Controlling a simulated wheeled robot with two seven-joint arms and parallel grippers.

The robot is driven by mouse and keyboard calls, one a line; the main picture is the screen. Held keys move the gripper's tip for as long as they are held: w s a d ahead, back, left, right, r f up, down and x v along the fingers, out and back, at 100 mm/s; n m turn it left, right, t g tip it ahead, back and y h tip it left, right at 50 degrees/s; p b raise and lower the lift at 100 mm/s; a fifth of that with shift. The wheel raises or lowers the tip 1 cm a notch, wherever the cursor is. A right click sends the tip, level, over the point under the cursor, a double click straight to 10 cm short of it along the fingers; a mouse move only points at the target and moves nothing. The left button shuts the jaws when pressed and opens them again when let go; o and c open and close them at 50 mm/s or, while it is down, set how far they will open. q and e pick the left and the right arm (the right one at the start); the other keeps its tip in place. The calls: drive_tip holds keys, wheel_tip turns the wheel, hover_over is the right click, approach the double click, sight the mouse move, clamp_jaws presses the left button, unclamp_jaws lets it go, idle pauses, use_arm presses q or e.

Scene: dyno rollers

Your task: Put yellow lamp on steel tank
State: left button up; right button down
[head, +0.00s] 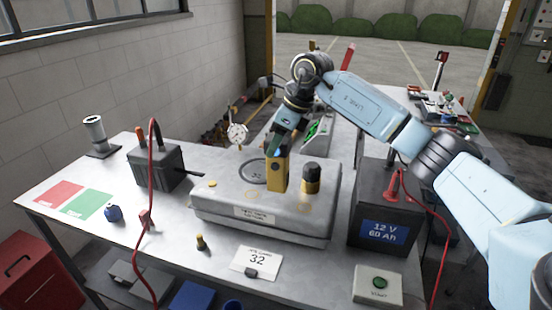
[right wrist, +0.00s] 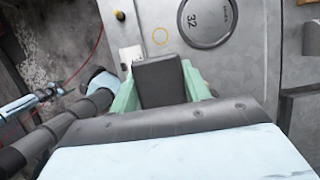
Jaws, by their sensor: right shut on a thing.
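The steel tank (head: 222,206) is a grey, low, rounded box on the workbench, with a round lid on top that also shows in the right wrist view (right wrist: 207,22). My right gripper (head: 278,150) is above the tank, shut on a yellow block-shaped thing (head: 277,176), which appears to be the yellow lamp. It is upright over the tank's top; I cannot tell whether it touches. In the right wrist view, a dark grey block (right wrist: 160,82) sits between the green fingers.
A black-topped, yellow-based cylinder (head: 311,179) stands on the tank, just right of the held thing. A dark battery (head: 384,205) is to the right; a dark box with a red cable (head: 158,168) is to the left. A "32" card (head: 256,262) lies in front.

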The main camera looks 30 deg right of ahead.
drive_tip(key=shift+w+f, duration=0.1)
drive_tip(key=shift+f, duration=1.9)
drive_tip(key=shift+a+f, duration=0.1)
drive_tip(key=c, duration=0.7)
unclamp_jaws()
drive_tip(key=shift+f, duration=0.1)
wheel_tip(320, 180, up, 12)
drive_tip(key=f, duration=0.1)
hover_over(277, 156)
drive_tip(key=s+d, duration=0.1)
drive_tip(key=d, duration=0.4)
drive_tip(key=shift+a+r, duration=0.25)
drive_tip(key=shift+a, duration=0.1)
